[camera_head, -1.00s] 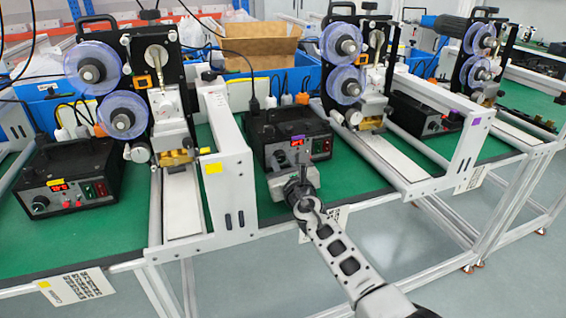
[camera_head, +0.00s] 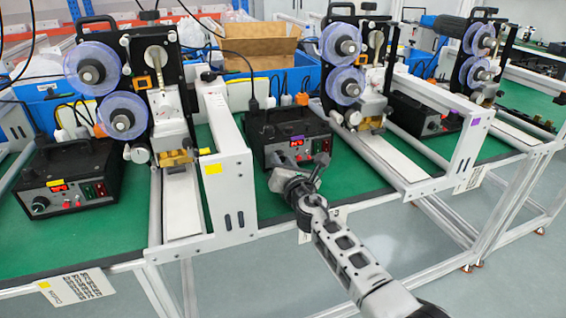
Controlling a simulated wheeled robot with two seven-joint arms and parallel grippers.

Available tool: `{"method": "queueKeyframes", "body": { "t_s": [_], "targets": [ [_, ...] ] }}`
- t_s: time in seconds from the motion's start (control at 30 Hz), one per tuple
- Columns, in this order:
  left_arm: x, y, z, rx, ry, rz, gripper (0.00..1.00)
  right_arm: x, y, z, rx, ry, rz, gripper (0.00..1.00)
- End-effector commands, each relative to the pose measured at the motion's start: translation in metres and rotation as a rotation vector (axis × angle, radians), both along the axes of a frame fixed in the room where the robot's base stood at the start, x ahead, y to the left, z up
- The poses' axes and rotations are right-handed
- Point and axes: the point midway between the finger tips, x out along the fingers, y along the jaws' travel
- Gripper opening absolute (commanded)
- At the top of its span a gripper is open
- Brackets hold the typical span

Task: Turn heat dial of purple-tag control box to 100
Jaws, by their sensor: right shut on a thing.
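The purple-tag control box (camera_head: 262,132) is a black box on the green bench in the middle, with a purple tag (camera_head: 297,137) above a small red display whose digits are too small to read. A red switch and a green switch show at its right. My right gripper (camera_head: 283,160) is at the lower left of its front panel, shut on the heat dial. The gripper hides the dial, so its pointer cannot be seen. My left gripper is not in view.
A yellow-tag control box (camera_head: 70,178) stands at the left, and another black box (camera_head: 425,112) at the right. White frame posts (camera_head: 228,170) with reel machines stand on either side of the middle box. The green bench before it is mostly clear.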

Motion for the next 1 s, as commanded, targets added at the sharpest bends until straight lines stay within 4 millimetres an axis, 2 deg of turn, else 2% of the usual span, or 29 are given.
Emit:
{"method": "queueKeyframes", "body": {
  "t_s": [0.5,0.53,0.6,0.87,1.0],
  "targets": [
    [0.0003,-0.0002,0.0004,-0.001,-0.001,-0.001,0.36,-0.0005,-0.0002,-0.0020,0.022,0.010,0.000,0.03],
    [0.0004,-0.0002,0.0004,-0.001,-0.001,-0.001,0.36,-0.0005,-0.0002,-0.0020,0.022,0.010,0.000,0.31],
    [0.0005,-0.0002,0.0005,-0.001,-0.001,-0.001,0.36,-0.0005,-0.0002,-0.0019,0.022,0.010,0.000,0.48],
    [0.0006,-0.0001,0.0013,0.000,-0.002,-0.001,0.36,-0.0005,-0.0002,-0.0007,0.022,0.008,0.000,0.48],
    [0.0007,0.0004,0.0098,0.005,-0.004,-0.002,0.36,-0.0077,-0.0025,0.0016,0.022,0.009,0.000,0.48]
  ]
}}
